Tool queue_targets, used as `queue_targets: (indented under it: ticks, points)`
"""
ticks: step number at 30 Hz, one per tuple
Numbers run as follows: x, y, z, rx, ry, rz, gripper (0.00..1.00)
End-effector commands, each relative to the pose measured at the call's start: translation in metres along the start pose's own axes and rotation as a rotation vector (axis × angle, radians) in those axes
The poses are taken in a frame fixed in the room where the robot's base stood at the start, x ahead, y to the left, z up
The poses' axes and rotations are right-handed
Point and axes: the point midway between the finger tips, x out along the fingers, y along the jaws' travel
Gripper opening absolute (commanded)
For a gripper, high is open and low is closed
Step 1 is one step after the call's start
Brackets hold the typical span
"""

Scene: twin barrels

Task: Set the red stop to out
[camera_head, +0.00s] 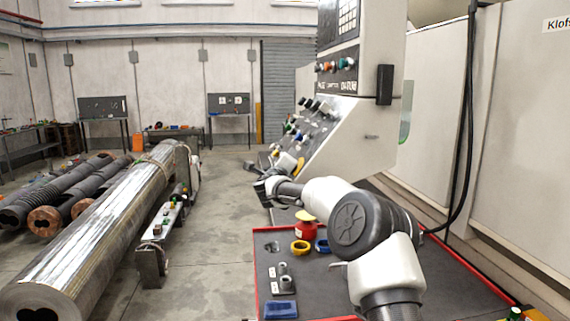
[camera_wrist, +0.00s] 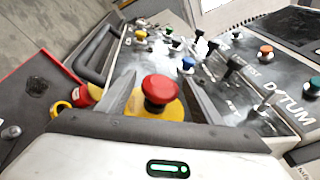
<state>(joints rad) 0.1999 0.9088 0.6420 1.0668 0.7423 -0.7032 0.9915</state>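The red stop (camera_wrist: 160,90) is a red mushroom button on a round yellow base (camera_wrist: 155,107), mounted on the dark sloping control panel (camera_head: 318,128). My gripper (camera_wrist: 159,84) is open in the wrist view, one finger on each side of the button, with visible gaps to the red cap. Whether the fingertips touch the yellow base I cannot tell. In the head view my gripper (camera_head: 272,187) is low at the panel's near end, and the red cap cannot be made out there. Whether the stop is in or out is not clear.
Several coloured buttons and black levers (camera_wrist: 232,68) stand close by on the panel. A dark handle bar (camera_wrist: 97,50) runs along its edge. A red-edged tray table (camera_head: 330,285) below holds a red and yellow object (camera_head: 305,226), rings and a blue block (camera_head: 281,309).

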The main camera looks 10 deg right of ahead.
Motion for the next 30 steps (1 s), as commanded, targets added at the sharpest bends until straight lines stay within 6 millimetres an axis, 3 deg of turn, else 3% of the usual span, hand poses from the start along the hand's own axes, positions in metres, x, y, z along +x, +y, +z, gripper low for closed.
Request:
queue_targets:
  ticks: [2, 10, 18, 24, 25, 28, 30]
  points:
    - [0.000, 0.000, 0.000, 0.000, 0.000, 0.000, 0.46]
    - [0.000, 0.000, 0.000, 0.000, 0.000, 0.000, 0.01]
    - [-0.005, -0.003, 0.020, 0.001, -0.003, -0.001, 0.01]
    - [-0.005, -0.003, 0.021, 0.001, -0.004, -0.001, 0.00]
    - [-0.005, -0.003, 0.021, 0.001, -0.005, -0.001, 0.42]
    - [-0.005, -0.004, 0.021, 0.001, -0.005, -0.002, 0.59]
    - [-0.005, -0.003, 0.020, 0.001, -0.004, -0.001, 0.60]
